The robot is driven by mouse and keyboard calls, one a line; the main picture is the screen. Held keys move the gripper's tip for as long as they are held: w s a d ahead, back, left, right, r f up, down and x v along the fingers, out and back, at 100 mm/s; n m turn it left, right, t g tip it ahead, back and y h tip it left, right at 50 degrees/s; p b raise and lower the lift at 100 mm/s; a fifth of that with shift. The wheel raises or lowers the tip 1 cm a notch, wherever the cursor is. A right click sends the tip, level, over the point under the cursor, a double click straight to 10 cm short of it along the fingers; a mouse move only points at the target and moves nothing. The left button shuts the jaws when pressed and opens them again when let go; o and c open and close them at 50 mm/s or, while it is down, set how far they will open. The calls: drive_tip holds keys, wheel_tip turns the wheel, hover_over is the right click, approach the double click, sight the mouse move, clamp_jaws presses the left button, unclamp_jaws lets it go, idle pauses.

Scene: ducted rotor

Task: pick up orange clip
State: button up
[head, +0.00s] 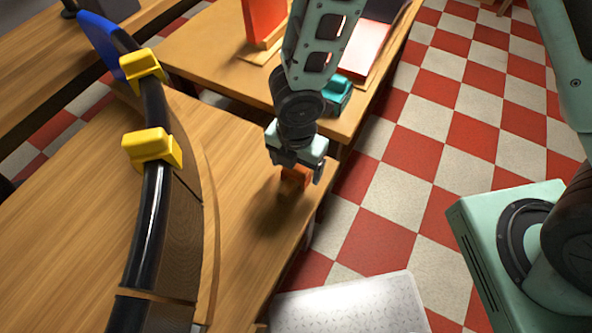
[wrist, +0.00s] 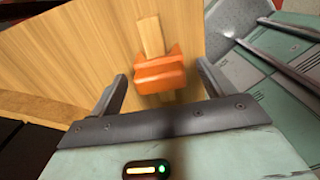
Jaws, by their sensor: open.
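The orange clip (wrist: 160,73) lies on the wooden table, on a pale wooden strip (wrist: 151,36), in the wrist view. In the head view the orange clip (head: 294,180) shows just below my gripper, partly hidden by it. My gripper (head: 296,172) is over the table's right part, near its edge. In the wrist view my gripper (wrist: 163,88) is open, with one finger on each side of the clip. No contact between the fingers and the clip is visible.
A curved black duct section (head: 152,200) with yellow clips (head: 152,148) stands on the table (head: 60,200) to the left. Another table (head: 215,50) behind holds a red block (head: 264,20) and a teal object (head: 338,95). Checkered floor (head: 400,150) lies right of the table.

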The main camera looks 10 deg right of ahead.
wheel_tip(320, 180, down, 2)
drive_tip(key=shift+f, duration=0.2)
drive_tip(key=c, duration=1.1)
drive_tip(key=shift+o, duration=0.2)
drive_tip(key=shift+r, duration=0.1)
wheel_tip(320, 180, up, 10)
drive_tip(key=shift+p, duration=1.15)
drive_tip(key=shift+r+p, duration=2.3)
drive_tip(key=shift+r, duration=0.15)
